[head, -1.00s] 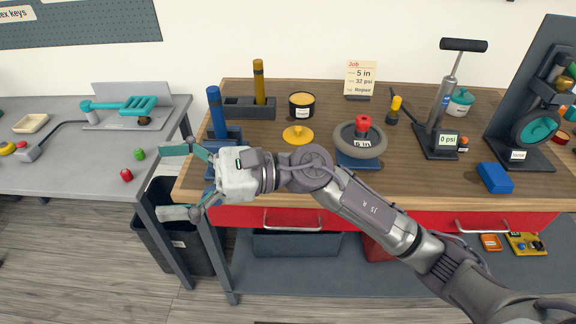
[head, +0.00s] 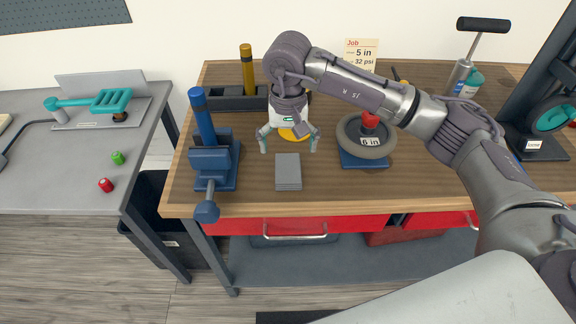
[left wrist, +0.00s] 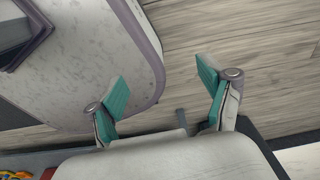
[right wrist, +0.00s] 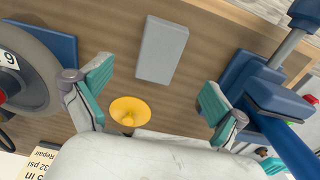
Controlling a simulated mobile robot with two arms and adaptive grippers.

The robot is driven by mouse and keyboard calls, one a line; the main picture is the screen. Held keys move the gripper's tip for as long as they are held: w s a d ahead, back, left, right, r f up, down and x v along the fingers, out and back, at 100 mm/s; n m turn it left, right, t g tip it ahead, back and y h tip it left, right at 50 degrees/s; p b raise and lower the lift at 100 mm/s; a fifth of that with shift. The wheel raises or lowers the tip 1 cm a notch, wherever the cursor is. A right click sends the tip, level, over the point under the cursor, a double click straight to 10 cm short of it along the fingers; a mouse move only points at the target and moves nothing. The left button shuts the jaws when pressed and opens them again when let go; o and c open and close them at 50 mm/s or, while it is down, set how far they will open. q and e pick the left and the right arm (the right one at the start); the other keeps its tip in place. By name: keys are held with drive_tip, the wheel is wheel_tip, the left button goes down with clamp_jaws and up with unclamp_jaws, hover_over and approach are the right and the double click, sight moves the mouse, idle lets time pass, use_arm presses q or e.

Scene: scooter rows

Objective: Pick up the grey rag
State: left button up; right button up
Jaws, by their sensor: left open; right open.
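The grey rag (head: 288,171) lies flat and folded on the wooden bench top, near its front edge. In the right wrist view the rag (right wrist: 162,50) shows whole, beyond and between my finger tips. My right gripper (head: 288,145) points down behind the rag in the head view, open and empty, apart from the rag. In the right wrist view my right gripper (right wrist: 152,92) has its fingers wide apart. My left gripper (left wrist: 160,92) is open and empty in the left wrist view, over the floor, and does not show in the head view.
A blue vise (head: 214,160) with a blue handle stands left of the rag. A wheel (head: 366,138) on a blue stand is to the right. A yellow funnel-like piece (head: 295,133) lies behind my right gripper. The bench between rag and wheel is clear.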

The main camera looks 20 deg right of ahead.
sight(288, 167)
drive_tip(key=f, duration=0.2)
drive_tip(key=shift+w+f, duration=0.3)
wheel_tip(288, 167, down, 2)
drive_tip(key=shift+s+p, duration=0.1)
drive_tip(key=shift+p, duration=0.7)
wheel_tip(288, 167, down, 2)
drive_tip(key=shift+d+f+p, duration=0.1)
drive_tip(key=shift+f+p, duration=0.15)
drive_tip(key=shift+p, duration=0.15)
drive_tip(key=shift+f, duration=0.5)
drive_tip(key=c, duration=0.8)
use_arm(q)
drive_tip(key=w+r, duration=0.2)
drive_tip(key=shift+w+d+r, duration=0.1)
drive_tip(key=shift+w+r, duration=0.1)
drive_tip(key=shift+r, duration=0.2)
use_arm(e)
drive_tip(key=c, duration=0.3)
drive_tip(key=shift+c, duration=0.2)
